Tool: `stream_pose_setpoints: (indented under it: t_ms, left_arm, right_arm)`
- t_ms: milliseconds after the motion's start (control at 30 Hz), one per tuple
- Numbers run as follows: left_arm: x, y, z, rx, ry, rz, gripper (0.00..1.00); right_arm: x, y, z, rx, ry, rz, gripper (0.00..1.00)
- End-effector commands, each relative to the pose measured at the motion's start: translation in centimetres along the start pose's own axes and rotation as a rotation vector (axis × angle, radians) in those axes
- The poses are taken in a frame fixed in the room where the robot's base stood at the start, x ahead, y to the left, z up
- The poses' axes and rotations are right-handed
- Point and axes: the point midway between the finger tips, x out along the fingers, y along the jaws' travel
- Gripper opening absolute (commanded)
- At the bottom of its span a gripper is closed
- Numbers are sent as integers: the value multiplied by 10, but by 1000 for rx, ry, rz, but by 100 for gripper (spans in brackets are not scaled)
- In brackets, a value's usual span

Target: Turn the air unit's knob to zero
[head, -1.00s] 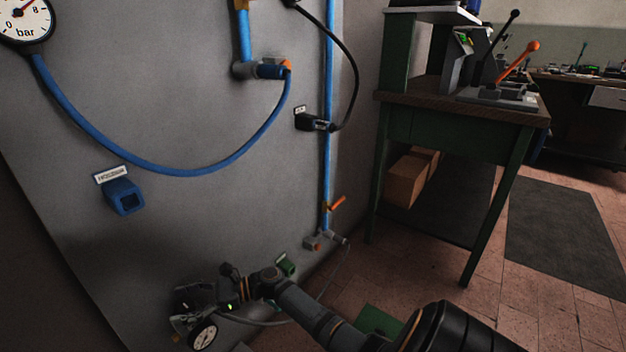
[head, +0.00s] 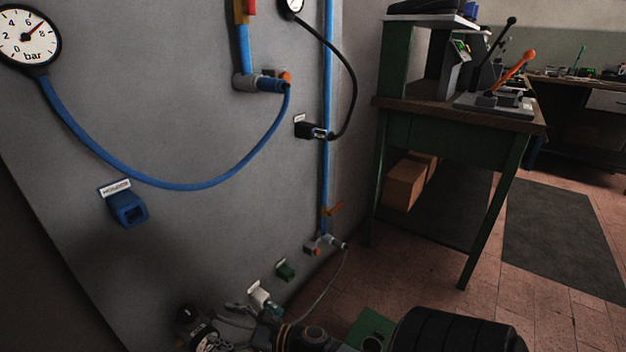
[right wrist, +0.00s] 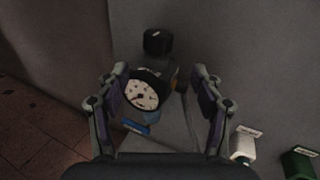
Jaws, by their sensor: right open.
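The air unit shows in the right wrist view, with a black knob (right wrist: 158,41) on top and a white-faced gauge (right wrist: 141,92) below it. A bluish part lies under the gauge. In the head view the knob (head: 190,318) and gauge (head: 206,340) are at the bottom edge, partly cut off. My right gripper (right wrist: 160,74) is open, its fingers to the left and right of the unit's gauge. The knob appears beyond the fingertips, and I see no contact with it. The knob's marking is too small to read. My left gripper is in neither view.
A large bar gauge (head: 28,36) with a blue hose (head: 165,184) hangs on the grey panel. A blue holder (head: 128,208), a white holder (head: 259,293) and a green holder (head: 285,270) stick out nearby. A green-legged bench (head: 450,140) stands right.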

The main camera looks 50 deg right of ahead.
Motion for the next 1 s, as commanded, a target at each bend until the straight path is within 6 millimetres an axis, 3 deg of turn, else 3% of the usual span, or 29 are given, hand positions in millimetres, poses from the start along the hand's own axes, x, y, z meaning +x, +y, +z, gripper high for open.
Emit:
stream_pose_setpoints:
  t_ms: [33, 267, 467, 700, 1000]
  left_arm:
    - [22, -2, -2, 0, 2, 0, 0]
    - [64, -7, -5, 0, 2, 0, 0]
    - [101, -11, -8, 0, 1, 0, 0]
    - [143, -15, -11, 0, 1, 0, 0]
    - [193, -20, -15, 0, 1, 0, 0]
  right_arm:
    - [-2, -4, 5, -59, 37, -5, 67]
    - [-20, -10, -38, -377, 240, 18, 67]
    - [-47, -12, -76, -660, 421, 98, 67]
    - [-90, -6, -113, -972, 608, 261, 67]
    - [-152, 9, -143, -1317, 767, 550, 67]
